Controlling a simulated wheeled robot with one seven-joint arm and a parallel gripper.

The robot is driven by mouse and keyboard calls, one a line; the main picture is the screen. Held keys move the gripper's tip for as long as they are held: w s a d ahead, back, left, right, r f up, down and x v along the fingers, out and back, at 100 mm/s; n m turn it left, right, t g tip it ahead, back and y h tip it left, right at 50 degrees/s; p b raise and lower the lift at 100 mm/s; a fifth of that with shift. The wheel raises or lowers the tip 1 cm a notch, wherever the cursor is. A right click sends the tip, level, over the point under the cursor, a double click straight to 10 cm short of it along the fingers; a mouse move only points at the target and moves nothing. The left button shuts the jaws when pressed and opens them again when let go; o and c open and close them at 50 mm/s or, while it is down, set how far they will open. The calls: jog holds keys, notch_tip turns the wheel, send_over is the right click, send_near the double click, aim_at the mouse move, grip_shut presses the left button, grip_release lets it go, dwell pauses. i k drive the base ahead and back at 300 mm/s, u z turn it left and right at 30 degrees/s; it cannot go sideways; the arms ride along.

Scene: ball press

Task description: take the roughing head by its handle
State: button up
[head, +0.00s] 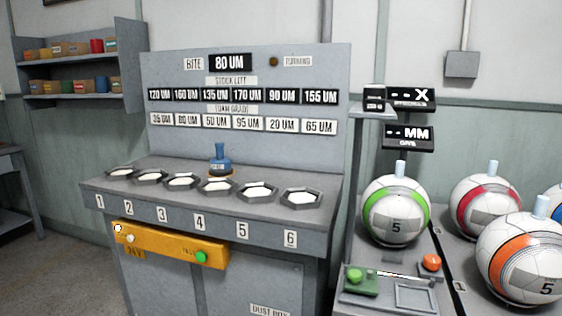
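A blue tool with an upright handle (220,155) and a wider labelled body stands on an orange-brown round base at the back of the grey bench (330,192); it looks like the roughing head, though its label is too small to read. It is upright, behind the row of hexagonal trays, with nothing touching its handle. My gripper is not in view.
Several hexagonal trays with white insides, such as tray 6 (301,197), line the bench front. A panel (345,75) rises behind. A yellow box (172,243) with buttons hangs on the front. Balls with pegs, including a green-banded ball (396,211), stand at right.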

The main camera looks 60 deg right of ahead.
aim_at(220, 164)
jog(key=z, duration=0.85)
jog(key=i, duration=0.5)
